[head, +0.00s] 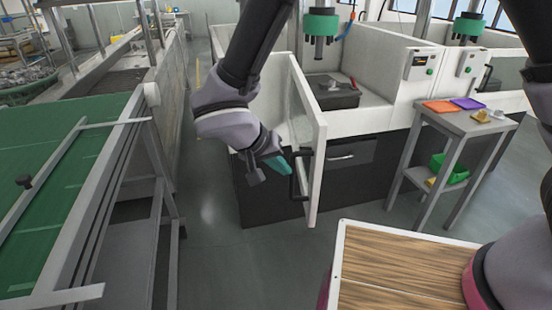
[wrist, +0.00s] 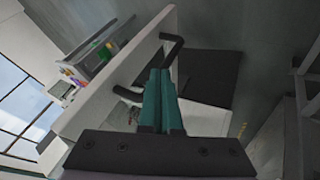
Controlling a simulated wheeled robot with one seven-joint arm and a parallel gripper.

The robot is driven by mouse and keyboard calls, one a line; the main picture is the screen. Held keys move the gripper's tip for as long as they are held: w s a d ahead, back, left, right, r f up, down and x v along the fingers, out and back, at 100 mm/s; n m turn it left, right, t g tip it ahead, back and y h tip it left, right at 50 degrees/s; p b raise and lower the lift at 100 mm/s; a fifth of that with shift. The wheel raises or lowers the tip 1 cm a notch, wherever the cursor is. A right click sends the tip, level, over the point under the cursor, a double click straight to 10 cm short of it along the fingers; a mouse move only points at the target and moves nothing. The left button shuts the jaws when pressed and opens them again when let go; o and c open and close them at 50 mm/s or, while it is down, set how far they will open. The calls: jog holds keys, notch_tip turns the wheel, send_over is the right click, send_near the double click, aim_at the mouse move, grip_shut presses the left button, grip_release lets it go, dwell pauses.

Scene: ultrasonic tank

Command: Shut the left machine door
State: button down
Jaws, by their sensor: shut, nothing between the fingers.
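The left machine door (head: 316,165) is a white panel that stands open, swung out from the white machine toward me. It carries a black bar handle (head: 294,178) on its left face. My gripper (head: 279,165) has teal fingers that are shut and empty. They point at the handle from the left in the head view, very near it; I cannot tell if they touch. In the wrist view the shut fingers (wrist: 160,95) overlap the middle of the handle (wrist: 172,47), and the white door (wrist: 105,80) extends behind them.
A grey side table (head: 440,118) with orange and purple items stands at the right. A green conveyor (head: 60,170) runs along the left. A wooden-topped surface (head: 400,270) is at the near right. Clear floor (head: 215,250) lies between conveyor and machine.

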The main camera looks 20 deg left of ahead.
aim_at(312, 179)
jog(key=shift+w+d+f, duration=0.35)
jog(key=shift+w+d, duration=0.1)
jog(key=shift+d, duration=0.3)
jog(key=shift+w+d+f, duration=0.4)
jog(key=shift+w+d, duration=0.05)
jog(key=shift+d, duration=0.35)
jog(key=shift+w+d+f, duration=0.35)
jog(key=shift+w+d, duration=0.1)
jog(key=shift+d, duration=0.3)
